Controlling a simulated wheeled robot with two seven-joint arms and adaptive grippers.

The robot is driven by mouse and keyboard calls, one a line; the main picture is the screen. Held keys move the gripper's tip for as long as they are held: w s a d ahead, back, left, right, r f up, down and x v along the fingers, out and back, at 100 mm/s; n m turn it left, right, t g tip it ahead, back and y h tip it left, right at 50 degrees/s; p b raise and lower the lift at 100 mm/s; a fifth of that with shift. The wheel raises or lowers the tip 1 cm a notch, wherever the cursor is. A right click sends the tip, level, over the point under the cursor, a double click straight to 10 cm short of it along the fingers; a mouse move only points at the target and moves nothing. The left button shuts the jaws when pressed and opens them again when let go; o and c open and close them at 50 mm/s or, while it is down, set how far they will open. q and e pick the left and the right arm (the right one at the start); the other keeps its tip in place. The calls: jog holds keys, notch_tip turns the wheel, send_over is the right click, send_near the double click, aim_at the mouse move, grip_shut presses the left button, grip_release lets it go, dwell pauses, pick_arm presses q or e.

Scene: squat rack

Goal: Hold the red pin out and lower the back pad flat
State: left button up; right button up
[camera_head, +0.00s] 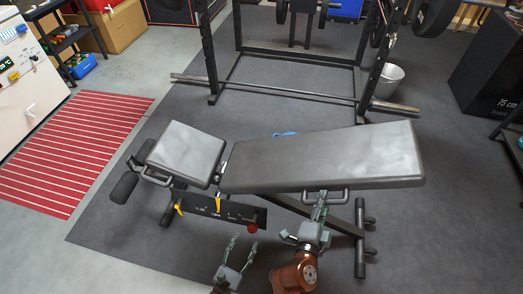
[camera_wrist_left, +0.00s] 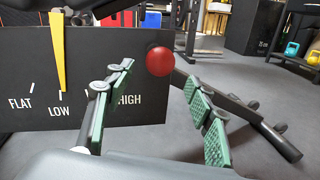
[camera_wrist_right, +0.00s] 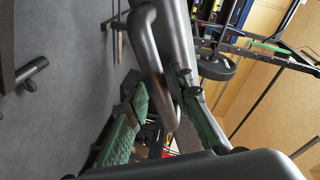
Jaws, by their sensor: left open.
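The black back pad (camera_head: 325,158) extends right from the seat pad (camera_head: 186,150), close to level, its exact tilt unclear. Below the hinge is the dark label plate (camera_head: 200,206). In the left wrist view, its yellow pointer (camera_wrist_left: 57,50) points at the LOW mark. The round red pin (camera_head: 252,228) is at the plate's right end; it also shows in the left wrist view (camera_wrist_left: 160,61). My left gripper (camera_head: 243,241) is open and empty, its fingers either side of the pin in its wrist view. My right gripper (camera_head: 320,200) is shut on the handle (camera_wrist_right: 165,85) under the back pad.
The squat rack (camera_head: 285,85) stands behind the bench, with a long bar (camera_head: 190,79) low across it and a white bucket (camera_head: 388,80) beside it. A red striped mat (camera_head: 75,145) lies at left. A black box (camera_head: 495,75) stands at right.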

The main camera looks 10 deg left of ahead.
jog(key=shift+o, duration=1.3)
jog(key=shift+f, duration=0.1)
